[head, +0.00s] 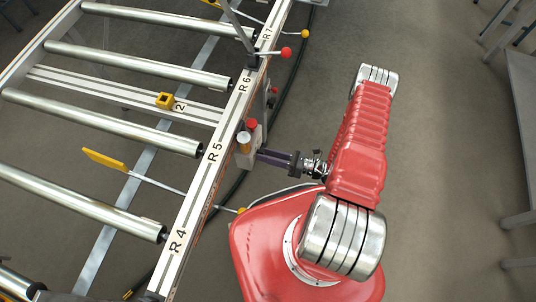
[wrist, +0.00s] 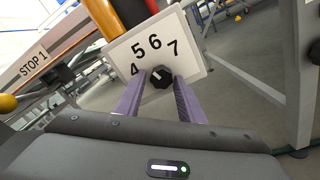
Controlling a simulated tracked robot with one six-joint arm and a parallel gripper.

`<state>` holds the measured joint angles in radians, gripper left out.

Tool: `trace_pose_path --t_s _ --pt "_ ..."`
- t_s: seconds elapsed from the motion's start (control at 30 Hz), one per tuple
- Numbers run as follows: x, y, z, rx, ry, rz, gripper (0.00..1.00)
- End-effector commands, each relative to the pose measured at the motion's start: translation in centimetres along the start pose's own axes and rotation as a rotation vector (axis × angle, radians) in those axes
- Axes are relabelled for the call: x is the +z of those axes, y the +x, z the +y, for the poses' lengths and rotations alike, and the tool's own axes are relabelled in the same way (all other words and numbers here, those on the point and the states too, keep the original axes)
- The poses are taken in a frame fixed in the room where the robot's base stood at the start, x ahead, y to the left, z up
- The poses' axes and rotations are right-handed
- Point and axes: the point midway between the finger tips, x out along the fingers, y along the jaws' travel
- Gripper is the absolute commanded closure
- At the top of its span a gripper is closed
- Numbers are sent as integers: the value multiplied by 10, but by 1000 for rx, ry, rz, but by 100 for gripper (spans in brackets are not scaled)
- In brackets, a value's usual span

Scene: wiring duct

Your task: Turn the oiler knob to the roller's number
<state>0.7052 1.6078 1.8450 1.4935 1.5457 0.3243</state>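The oiler knob (wrist: 161,77) is black with a white mark that leans to the upper left. It sits low on a white dial plate (wrist: 188,60) with the numbers 4, 5, 6 and 7. My gripper (wrist: 161,84) has one purple finger on each side of the knob. Whether both fingers press on it is not clear. In the head view my gripper (head: 262,156) reaches left to the oiler (head: 246,144), which has a red cap and an amber cylinder. The oiler is on the rail's outer side between labels R5 (head: 215,151) and R6 (head: 244,84).
Several steel rollers (head: 125,129) lie across the conveyor left of the rail (head: 200,183). A yellow flag (head: 104,160) is on a rod near the lower rollers, and a yellow block (head: 165,100) is beside a "2". A STOP 1 label (wrist: 34,63) shows in the wrist view.

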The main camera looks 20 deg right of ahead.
Motion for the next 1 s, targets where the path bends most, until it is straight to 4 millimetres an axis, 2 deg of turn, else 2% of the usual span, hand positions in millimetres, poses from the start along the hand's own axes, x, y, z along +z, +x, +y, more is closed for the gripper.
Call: trace_pose_path --t_s 0.13,0.53,1.0 --pt "1 0 -1 -2 -2 -1 55" --pt "2 -6 -2 -4 -3 -3 55" --pt "1 -51 -2 -6 -3 -4 55"
